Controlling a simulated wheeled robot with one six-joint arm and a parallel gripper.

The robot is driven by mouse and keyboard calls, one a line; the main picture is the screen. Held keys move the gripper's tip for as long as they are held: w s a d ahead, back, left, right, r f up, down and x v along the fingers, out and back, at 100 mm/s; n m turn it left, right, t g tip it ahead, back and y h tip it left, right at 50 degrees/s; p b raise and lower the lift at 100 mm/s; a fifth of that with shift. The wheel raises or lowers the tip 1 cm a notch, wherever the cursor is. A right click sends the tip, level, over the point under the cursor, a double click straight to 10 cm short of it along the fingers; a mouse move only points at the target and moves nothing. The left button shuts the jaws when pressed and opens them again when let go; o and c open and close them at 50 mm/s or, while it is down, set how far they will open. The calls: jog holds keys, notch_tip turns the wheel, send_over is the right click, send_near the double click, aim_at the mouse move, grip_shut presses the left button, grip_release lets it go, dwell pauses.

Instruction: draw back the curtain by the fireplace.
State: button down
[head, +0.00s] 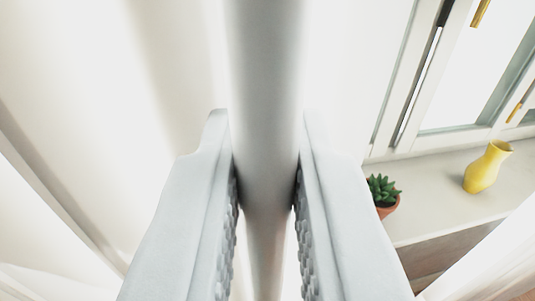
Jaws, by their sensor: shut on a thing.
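My gripper (267,185) is in the middle of the head view, with one pale finger on each side of a smooth, round, grey-white rod (266,80). It is shut on this rod, with the ridged finger pads against its sides. The rod runs from the top edge down between the fingers. Pale cream folds that look like the curtain (70,110) fill the left side behind the gripper. I cannot tell how the rod joins the curtain. The fireplace is not in view.
At the right, a window (460,70) with a pale frame stands above a light sill (425,205). A yellow vase (487,167) and a small green plant in a terracotta pot (384,194) stand on the sill. The plant is close to the right finger in the picture.

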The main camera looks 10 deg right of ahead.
jog(key=a, duration=2.1)
jog(key=shift+a, duration=0.35)
jog(key=c, duration=1.5)
grip_release()
jog(key=s+a, duration=0.3)
jog(key=s, duration=1.4)
jog(key=shift+a, duration=0.15)
